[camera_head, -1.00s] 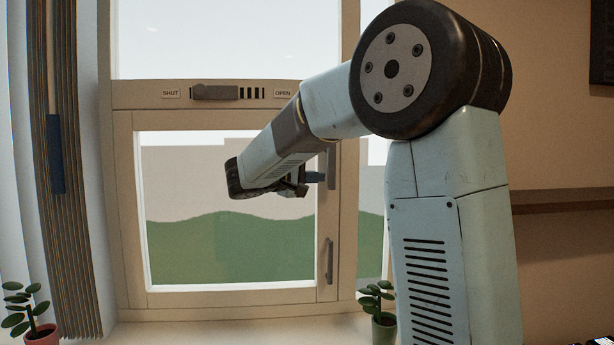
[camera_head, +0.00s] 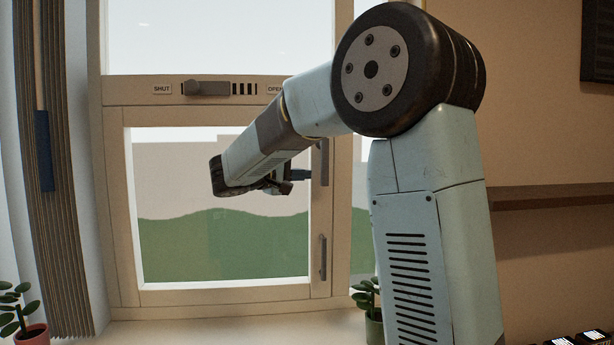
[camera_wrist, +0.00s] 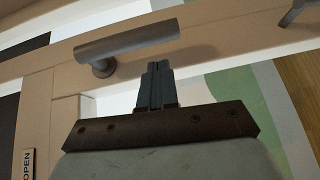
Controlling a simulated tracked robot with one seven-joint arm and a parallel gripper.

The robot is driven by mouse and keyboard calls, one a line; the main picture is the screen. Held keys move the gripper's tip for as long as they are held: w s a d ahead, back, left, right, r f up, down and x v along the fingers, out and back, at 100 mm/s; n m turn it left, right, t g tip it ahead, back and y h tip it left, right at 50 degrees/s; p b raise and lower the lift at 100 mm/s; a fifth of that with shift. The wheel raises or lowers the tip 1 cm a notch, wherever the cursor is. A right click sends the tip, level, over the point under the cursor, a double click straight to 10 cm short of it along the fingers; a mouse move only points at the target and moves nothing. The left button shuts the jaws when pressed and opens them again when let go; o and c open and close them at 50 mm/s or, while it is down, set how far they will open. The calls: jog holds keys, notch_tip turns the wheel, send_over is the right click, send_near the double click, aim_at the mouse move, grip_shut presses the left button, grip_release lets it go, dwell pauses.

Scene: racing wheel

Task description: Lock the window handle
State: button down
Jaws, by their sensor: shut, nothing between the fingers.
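The upper grey window handle (camera_head: 321,163) hangs vertically on the right stile of the window frame (camera_head: 116,220). In the wrist view the same handle (camera_wrist: 130,42) is a bar on a round stem, lying along the stile. A lower handle (camera_head: 322,257) is on the same stile, and its end shows at the wrist view's top right (camera_wrist: 297,12). My gripper (camera_head: 308,175) is beside the upper handle, on its left. In the wrist view my gripper (camera_wrist: 157,68) has its fingers together, empty, with the tips just beside the bar. I cannot tell whether they touch it.
A slider (camera_head: 207,88) sits on the rail above, near SHUT, with the OPEN label partly behind my arm. A curtain (camera_head: 55,200) hangs at left. Potted plants (camera_head: 373,325) (camera_head: 24,325) stand at the sill. A wall shelf (camera_head: 540,197) is at right.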

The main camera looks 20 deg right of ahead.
jog(key=w+v, duration=0.1)
jog(key=v, duration=1)
jog(key=shift+a+f, duration=0.35)
jog(key=shift+a, duration=0.15)
